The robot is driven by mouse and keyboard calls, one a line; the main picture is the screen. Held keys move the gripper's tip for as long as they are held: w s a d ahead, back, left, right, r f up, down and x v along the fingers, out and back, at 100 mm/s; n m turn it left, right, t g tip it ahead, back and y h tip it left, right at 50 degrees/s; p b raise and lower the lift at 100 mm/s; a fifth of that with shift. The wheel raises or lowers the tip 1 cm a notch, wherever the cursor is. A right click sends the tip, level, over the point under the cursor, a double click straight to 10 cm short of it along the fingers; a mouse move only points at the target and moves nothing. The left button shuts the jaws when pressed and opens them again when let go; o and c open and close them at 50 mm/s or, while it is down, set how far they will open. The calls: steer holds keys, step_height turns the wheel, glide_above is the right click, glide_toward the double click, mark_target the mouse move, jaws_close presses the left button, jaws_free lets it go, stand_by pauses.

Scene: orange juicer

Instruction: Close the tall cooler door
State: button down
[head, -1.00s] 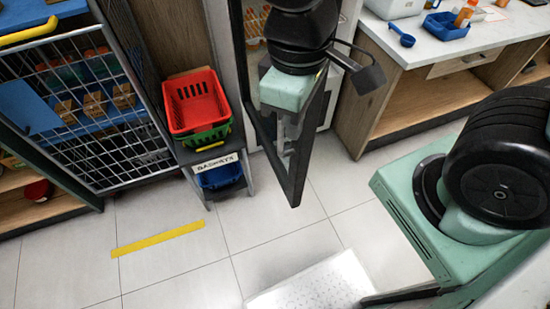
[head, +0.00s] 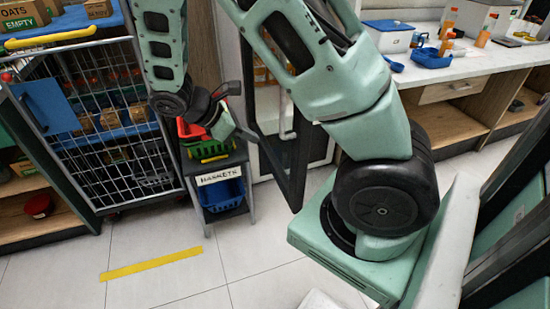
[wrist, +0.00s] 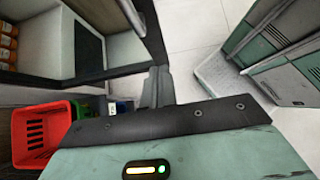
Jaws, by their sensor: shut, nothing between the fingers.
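The tall cooler door (head: 268,152) is a dark-framed panel in the middle of the head view. It stands open, swung out from the white cooler (head: 320,140) into the aisle. My gripper (head: 250,135) is shut and empty, to the left of the door and in front of the baskets. Its fingertips look close to the door frame; I cannot tell whether they touch. In the wrist view my shut fingers (wrist: 158,85) point up the picture beside the dark door frame (wrist: 155,40). My arm hides part of the cooler in the head view.
A small stand (head: 218,170) holds red, green and blue baskets just behind my gripper. A wire cage (head: 115,130) stands at left and a white counter (head: 440,75) at right. The tiled floor (head: 170,235) in front is clear around a yellow strip.

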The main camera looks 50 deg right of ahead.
mark_target(298, 151)
steer(key=x, duration=0.4)
steer(key=d+r+x, duration=0.1)
steer(key=x, duration=0.3)
steer(key=s+x, duration=0.1)
steer(key=x, duration=0.3)
steer(key=shift+d+r, duration=0.15)
steer(key=shift+r, duration=0.2)
steer(key=shift+s+d, duration=0.15)
steer(key=shift+d, duration=0.2)
